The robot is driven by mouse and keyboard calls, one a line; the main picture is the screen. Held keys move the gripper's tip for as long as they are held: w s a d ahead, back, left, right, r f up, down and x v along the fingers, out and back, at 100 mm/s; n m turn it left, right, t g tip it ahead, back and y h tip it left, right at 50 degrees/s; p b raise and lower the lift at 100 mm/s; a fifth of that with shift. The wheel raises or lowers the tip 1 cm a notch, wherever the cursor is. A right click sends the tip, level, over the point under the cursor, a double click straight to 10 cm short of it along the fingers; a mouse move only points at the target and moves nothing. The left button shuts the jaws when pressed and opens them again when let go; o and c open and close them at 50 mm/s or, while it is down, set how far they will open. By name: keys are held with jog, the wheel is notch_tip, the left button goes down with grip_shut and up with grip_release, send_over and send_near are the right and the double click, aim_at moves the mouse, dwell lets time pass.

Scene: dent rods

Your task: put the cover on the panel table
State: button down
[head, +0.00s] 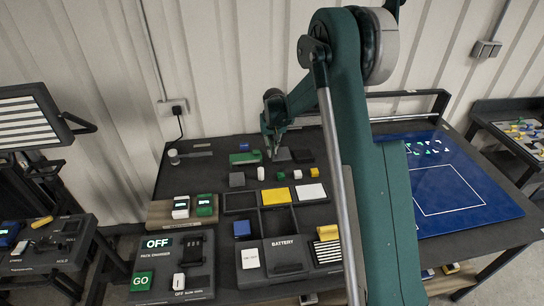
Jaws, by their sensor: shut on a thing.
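My gripper (272,147) is at the back middle of the dark table (212,160), pointing down. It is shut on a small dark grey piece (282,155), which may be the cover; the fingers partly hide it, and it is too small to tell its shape. I cannot tell if the piece touches the table. A large blue panel (490,198) with a white square outline lies on the right of the table, partly hidden by my arm. Several small white and green marks show near its back edge.
Near the gripper are a green block (244,158), a dark grey block (237,179) and a small yellow block (305,152). Button boxes (170,265) stand at the front left. My arm blocks the middle right.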

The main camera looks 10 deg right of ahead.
jog(key=shift+f, duration=1.85)
jog(key=shift+f, duration=0.15)
jog(key=c, duration=2.5)
grip_release()
jog(key=r, duration=0.4)
jog(key=s+r, duration=0.1)
jog(key=r, duration=0.3)
jog(key=s+r, duration=0.1)
jog(key=r, duration=0.3)
jog(key=shift+r, duration=0.1)
